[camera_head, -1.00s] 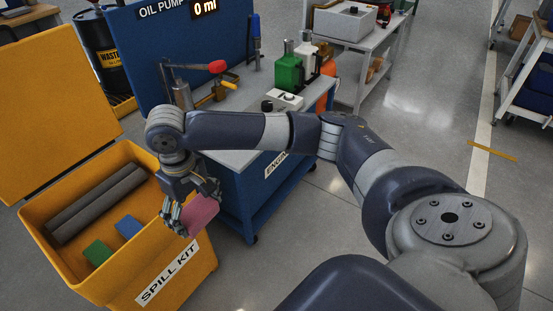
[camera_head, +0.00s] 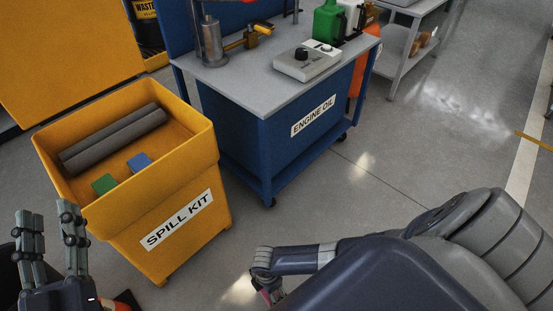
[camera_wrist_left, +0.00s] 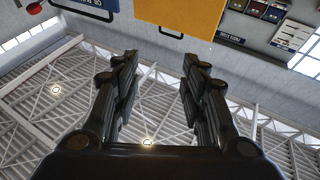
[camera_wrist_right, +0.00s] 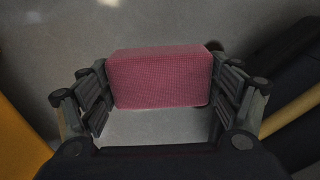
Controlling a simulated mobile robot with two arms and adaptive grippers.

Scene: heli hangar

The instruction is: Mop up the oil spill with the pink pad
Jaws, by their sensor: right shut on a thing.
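The pink pad (camera_wrist_right: 160,78) is between the fingers of my right gripper (camera_wrist_right: 160,88), which is shut on it, above grey floor. In the head view a small bit of the pad (camera_head: 266,296) shows at the bottom, right of the spill kit bin, mostly hidden by my own body. My left gripper (camera_head: 48,215) is open and empty at the lower left, its fingers pointing up; the left wrist view shows roof trusses between them. I cannot make out an oil spill for certain in any view.
The yellow spill kit bin (camera_head: 182,176) holds grey rolls (camera_head: 115,138), a green pad (camera_head: 104,184) and a blue pad (camera_head: 139,162). A blue engine oil cart (camera_head: 300,150) stands behind it. Floor right of the cart is clear. A small orange-red object (camera_head: 121,305) is at the lower left.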

